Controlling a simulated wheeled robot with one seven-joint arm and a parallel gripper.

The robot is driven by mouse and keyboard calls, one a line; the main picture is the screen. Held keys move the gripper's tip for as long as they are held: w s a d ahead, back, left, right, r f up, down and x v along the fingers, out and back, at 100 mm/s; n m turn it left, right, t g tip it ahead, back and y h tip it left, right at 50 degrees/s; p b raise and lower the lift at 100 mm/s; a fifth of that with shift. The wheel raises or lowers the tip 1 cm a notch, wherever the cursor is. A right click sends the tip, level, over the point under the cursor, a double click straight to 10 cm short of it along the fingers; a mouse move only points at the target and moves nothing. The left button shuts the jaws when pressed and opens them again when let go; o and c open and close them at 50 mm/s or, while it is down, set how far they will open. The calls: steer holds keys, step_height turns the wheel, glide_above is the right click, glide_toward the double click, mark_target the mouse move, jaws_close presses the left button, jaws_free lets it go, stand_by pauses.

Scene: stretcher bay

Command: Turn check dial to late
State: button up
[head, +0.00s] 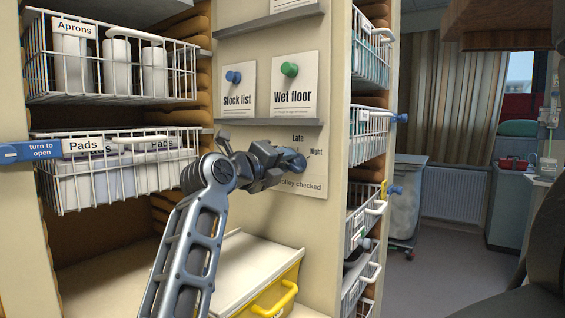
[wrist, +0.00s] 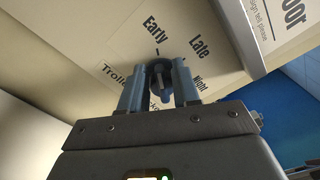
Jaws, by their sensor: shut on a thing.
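The check dial (wrist: 159,68) is a small round grey-blue knob on a cream card marked Early, Late and Night in the wrist view. My gripper (wrist: 158,85) has one finger on each side of the dial and is shut on it. In the head view my gripper (head: 285,161) reaches the card (head: 310,185) from the left and covers most of the dial and the Early mark. Late and Night show above and right of it. Which mark the dial points at is hard to tell, because the fingers hide much of it.
Above the dial a shelf ledge (head: 268,121) juts out, with Stock list (head: 238,98) and Wet floor (head: 295,88) cards over it. Wire baskets (head: 118,180) stand at left, more on the right side. A yellow-handled drawer (head: 272,292) lies below.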

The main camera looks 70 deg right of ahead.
steer(key=shift+f+m+b, duration=0.1)
steer(key=shift+m+b, duration=0.2)
steer(key=shift+b, duration=0.15)
jaws_close()
steer(key=m+b, duration=0.1)
steer(key=b, duration=0.1)
steer(key=shift+s+m+b, duration=0.1)
steer(key=shift+m+b, duration=0.2)
steer(key=shift+m, duration=0.1)
steer(key=m+b, duration=0.1)
steer(key=b, duration=0.1)
steer(key=m+b, duration=0.2)
steer(key=shift+s+m+b, duration=0.2)
steer(key=shift+m+b, duration=0.1)
jaws_free()
steer(key=m+b, duration=0.1)
steer(key=b, duration=0.1)
steer(key=m+b, duration=0.2)
steer(key=shift+s, duration=0.25)
steer(key=m+b, duration=0.2)
steer(key=b, duration=0.1)
steer(key=shift+s+a+r+m, duration=0.1)
steer(key=shift+s+r+m, duration=0.1)
steer(key=shift+r+m, duration=0.2)
steer(key=o, duration=1)
steer(key=shift+r, duration=0.1)
steer(key=shift+o, duration=0.2)
